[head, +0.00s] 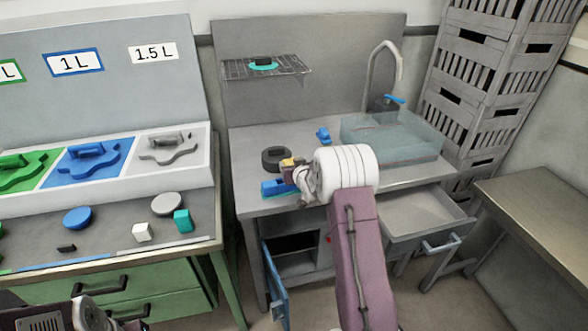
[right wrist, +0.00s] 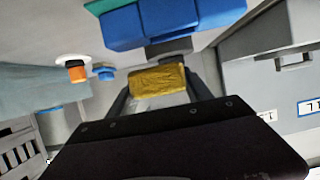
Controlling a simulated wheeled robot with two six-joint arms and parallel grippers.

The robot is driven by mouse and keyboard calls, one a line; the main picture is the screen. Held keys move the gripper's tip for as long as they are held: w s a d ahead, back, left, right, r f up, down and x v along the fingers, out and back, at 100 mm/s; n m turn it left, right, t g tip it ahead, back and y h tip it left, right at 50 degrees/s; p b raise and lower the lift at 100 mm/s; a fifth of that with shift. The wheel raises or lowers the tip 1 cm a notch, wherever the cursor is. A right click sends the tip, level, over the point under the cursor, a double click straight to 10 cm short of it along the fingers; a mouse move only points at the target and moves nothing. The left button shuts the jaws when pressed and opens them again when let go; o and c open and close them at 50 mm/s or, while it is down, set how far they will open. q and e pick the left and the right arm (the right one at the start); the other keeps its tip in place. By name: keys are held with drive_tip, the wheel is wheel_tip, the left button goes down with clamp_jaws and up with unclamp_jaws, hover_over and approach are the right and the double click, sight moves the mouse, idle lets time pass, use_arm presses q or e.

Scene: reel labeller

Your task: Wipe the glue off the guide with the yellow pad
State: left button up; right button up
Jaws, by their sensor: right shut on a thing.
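My right gripper (head: 291,168) is shut on the yellow pad (head: 287,162) at the back worktop. The right wrist view shows the yellow pad (right wrist: 158,80) held between both fingers. The pad is close to the blue labeller (head: 276,188), which also shows as a blue body (right wrist: 150,22) with a dark grey part (right wrist: 168,49) by the pad. I cannot tell which part is the guide, whether the pad touches it, or where the glue is. Part of my left arm shows at the lower left of the head view; its fingertips cannot be made out.
A dark reel (head: 277,159) lies behind the labeller. A small blue item (head: 323,135) stands farther back. A clear bluish basin (head: 392,140) is to the right, under a tap (head: 385,60). An open drawer (head: 430,213) and an open blue door (head: 275,285) stick out below.

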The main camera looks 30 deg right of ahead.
drive_tip(key=shift+r, duration=0.65)
drive_tip(key=shift+w+a+r+p, duration=0.1)
drive_tip(key=shift+a+r+p, duration=0.15)
drive_tip(key=shift+r+p, duration=0.6)
drive_tip(key=shift+r, duration=0.4)
drive_tip(key=shift+d+r+p, duration=0.15)
drive_tip(key=shift+r+p, duration=0.25)
drive_tip(key=shift+p, duration=0.05)
